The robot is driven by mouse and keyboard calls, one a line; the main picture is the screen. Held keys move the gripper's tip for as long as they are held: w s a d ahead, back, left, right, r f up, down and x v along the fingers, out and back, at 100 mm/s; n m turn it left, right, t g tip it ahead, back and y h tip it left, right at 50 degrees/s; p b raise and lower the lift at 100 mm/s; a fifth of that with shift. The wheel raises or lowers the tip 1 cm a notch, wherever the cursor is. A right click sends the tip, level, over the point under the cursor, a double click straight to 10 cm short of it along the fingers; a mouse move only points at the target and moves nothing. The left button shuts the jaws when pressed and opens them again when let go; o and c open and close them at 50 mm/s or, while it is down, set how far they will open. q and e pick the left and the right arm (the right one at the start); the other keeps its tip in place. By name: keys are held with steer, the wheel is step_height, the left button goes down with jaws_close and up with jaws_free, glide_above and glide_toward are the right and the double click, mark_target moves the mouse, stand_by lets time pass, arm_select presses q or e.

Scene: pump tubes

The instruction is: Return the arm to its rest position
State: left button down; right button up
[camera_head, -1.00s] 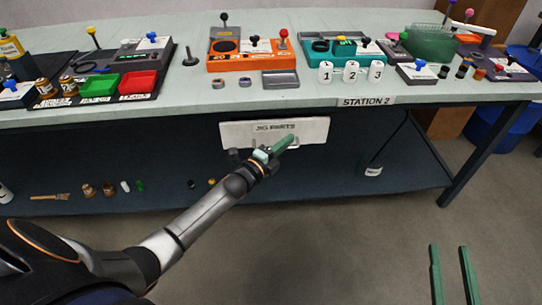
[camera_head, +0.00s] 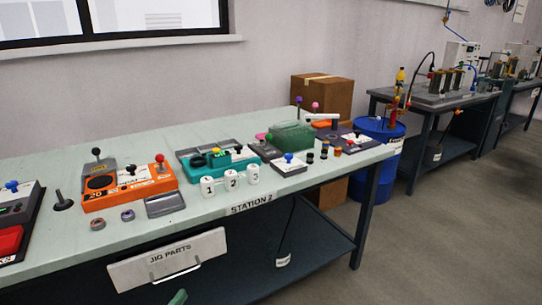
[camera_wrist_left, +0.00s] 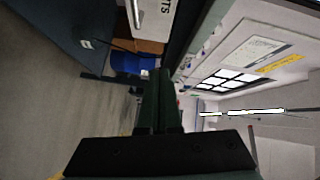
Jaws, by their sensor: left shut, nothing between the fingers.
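My left gripper (camera_head: 178,297) shows only as a green fingertip at the bottom edge of the head view, below the drawer marked JIG PARTS (camera_head: 168,262). In the left wrist view the two dark green fingers (camera_wrist_left: 160,78) lie together, shut and empty. The drawer front also shows at the top of that view (camera_wrist_left: 160,12); the fingers are apart from it. The rest of my left arm is outside the head view. My right gripper is in neither view.
The workbench (camera_head: 110,235) carries an orange unit (camera_head: 130,192), a teal unit (camera_head: 215,160) and numbered white pots (camera_head: 231,180). A blue barrel (camera_head: 378,140) and cardboard box (camera_head: 322,98) stand beyond its end. Open floor (camera_head: 430,235) lies at right.

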arm_select(q)
steer(key=s+d+r+n+g, duration=0.1)
steer(key=s+d+n, duration=0.4)
steer(key=s+n, duration=0.2)
steer(key=s+d+r+n+g, duration=0.1)
steer(key=s+d+n+g, duration=0.1)
steer(key=s+d+n, duration=0.5)
steer(key=s+a+r+g+p, duration=0.2)
steer(key=s+r+p, duration=0.1)
steer(key=p, duration=0.7)
steer(key=s+a+r+n+g+y+p, duration=0.1)
steer(key=s+p, duration=0.4)
steer(key=p, duration=0.6)
steer(key=shift+s+a+r+g, duration=0.35)
steer(key=shift+a+r+g, duration=0.05)
steer(key=shift+r+g, duration=0.45)
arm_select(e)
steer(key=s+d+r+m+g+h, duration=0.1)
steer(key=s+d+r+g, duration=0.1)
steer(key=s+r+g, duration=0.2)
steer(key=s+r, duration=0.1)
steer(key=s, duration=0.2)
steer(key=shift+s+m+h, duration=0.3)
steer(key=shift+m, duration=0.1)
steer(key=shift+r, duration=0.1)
